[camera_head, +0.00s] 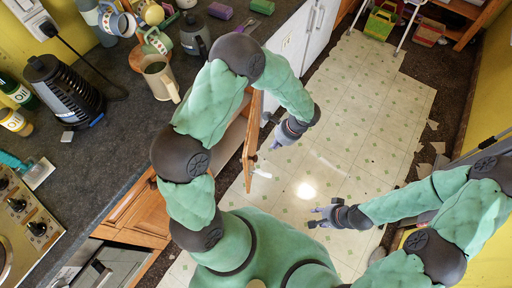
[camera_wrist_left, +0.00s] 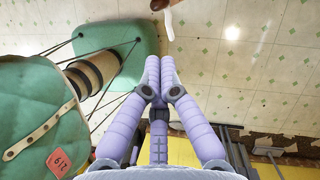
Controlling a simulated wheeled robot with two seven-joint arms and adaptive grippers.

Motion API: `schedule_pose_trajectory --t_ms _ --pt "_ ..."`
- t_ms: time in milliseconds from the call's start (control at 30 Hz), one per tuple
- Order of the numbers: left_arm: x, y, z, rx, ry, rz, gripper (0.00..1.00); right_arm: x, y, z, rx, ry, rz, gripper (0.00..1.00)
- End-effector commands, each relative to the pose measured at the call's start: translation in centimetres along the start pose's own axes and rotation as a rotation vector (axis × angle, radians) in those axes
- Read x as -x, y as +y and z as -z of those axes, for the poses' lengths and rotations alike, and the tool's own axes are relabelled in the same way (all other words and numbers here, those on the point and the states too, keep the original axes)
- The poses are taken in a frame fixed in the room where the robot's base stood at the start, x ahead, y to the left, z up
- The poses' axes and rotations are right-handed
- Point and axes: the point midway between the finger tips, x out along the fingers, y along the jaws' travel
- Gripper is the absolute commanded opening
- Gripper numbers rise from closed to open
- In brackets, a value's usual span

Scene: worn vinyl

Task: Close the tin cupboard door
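The tin cupboard door (camera_head: 251,143) is a brown wooden door seen nearly edge-on in the head view. It stands open, swung out from the counter over the floor, with a pale handle (camera_head: 251,161) near its lower end. A white handle-like piece (camera_wrist_left: 168,24) with a brown end shows at the top of the left wrist view. My left gripper (camera_head: 274,146) is just right of the door, on the floor side, apart from the handle. Its fingers (camera_wrist_left: 160,62) are together and empty. My right gripper (camera_head: 314,217) is over the floor, empty; its finger gap is too small to judge.
The dark counter (camera_head: 105,135) holds a black toaster-like appliance (camera_head: 63,88), a kettle (camera_head: 194,36), mugs and a jug (camera_head: 158,78). My left arm partly hides the cupboard opening. A wooden shelf (camera_head: 465,12) stands far right.

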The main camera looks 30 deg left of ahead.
Motion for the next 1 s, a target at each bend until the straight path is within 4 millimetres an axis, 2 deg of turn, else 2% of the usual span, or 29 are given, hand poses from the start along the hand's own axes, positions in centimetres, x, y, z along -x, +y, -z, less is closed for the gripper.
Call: schedule_pose_trajectory --t_ms 67,167,700,800,1000 --pt "0.3 -0.5 -0.4 -0.012 -0.020 0.018 0.00 0.0 0.0 0.0 0.000 0.000 0.000 0.40" --pt "-0.4 -0.7 -0.5 -0.017 -0.028 0.023 0.00 -0.2 0.1 0.0 0.000 0.000 0.000 0.40" --pt "-10.0 -0.7 -0.7 -0.014 -0.026 0.017 0.00 -3.2 1.1 0.1 -0.001 0.000 0.000 0.40" --pt "-10.2 -0.9 -2.3 -0.009 -0.024 0.020 0.00 -3.3 1.2 0.1 0.000 0.000 0.000 0.40" --pt "-10.8 -0.9 -4.0 -0.013 -0.025 0.020 0.00 -3.6 1.3 0.1 0.000 0.000 0.000 0.40"
